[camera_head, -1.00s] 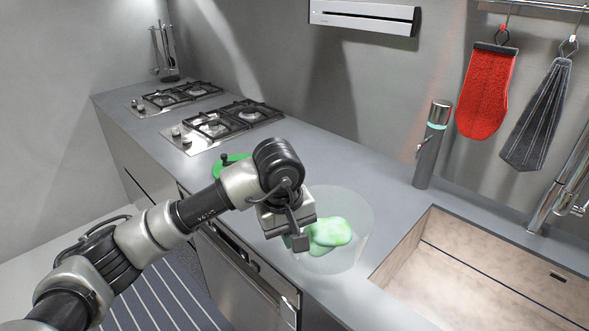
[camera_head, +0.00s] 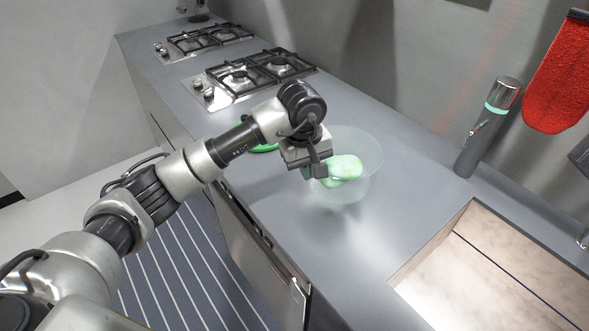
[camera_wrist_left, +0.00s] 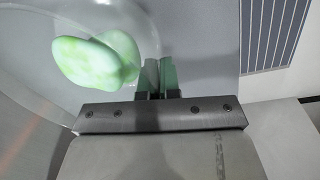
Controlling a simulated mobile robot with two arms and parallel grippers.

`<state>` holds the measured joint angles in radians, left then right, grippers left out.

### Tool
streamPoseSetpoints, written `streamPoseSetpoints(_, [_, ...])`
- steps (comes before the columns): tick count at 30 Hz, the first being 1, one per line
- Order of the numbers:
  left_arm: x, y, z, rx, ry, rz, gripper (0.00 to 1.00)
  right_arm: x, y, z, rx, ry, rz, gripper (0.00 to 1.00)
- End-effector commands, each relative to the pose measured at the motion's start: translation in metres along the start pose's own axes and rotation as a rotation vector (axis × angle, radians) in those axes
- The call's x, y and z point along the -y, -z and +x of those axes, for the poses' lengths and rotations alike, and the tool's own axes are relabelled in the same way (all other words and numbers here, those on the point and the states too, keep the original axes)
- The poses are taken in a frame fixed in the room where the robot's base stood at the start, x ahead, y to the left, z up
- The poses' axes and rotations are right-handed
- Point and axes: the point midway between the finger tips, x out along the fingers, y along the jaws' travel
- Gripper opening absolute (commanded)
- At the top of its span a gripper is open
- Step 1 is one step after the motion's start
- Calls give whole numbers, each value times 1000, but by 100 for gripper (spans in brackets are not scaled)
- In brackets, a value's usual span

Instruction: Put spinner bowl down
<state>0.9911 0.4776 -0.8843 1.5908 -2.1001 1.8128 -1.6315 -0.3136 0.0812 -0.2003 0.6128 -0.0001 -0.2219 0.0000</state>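The spinner bowl (camera_head: 362,185) is clear and see-through, with a pale green, leafy-looking lump (camera_head: 344,168) inside. It is upright over the grey counter, left of the sink; I cannot tell whether its base touches the counter. My left gripper (camera_head: 318,172) is at the bowl's left side. In the left wrist view, the two greenish fingers (camera_wrist_left: 158,76) are close together at the bowl's edge, apparently pinching its wall. The clear bowl (camera_wrist_left: 143,30) and the green lump (camera_wrist_left: 95,60) show beside them. My right gripper is not in view.
A green round thing (camera_head: 262,148) lies on the counter (camera_head: 400,225), partly behind my left arm. Gas burners (camera_head: 262,72) stand farther back. A sink (camera_head: 490,265) and a metal cylinder (camera_head: 487,130) are on the right. The counter in front of the bowl is clear.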

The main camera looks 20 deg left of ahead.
Motion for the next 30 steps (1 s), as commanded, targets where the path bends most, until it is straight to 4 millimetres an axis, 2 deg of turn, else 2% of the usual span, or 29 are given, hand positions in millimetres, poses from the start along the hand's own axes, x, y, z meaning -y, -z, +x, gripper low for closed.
streamPoseSetpoints(3, [15,21,10,1,1,-4,0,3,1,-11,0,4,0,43])
streamPoseSetpoints(9, [26,38,23,0,-2,0,0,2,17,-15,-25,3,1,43])
streamPoseSetpoints(13, [28,40,33,3,-2,1,0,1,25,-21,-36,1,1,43])
streamPoseSetpoints(19, [31,39,59,2,-2,1,0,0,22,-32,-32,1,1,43])
streamPoseSetpoints(30, [31,40,66,-2,-3,2,0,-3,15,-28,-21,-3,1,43])
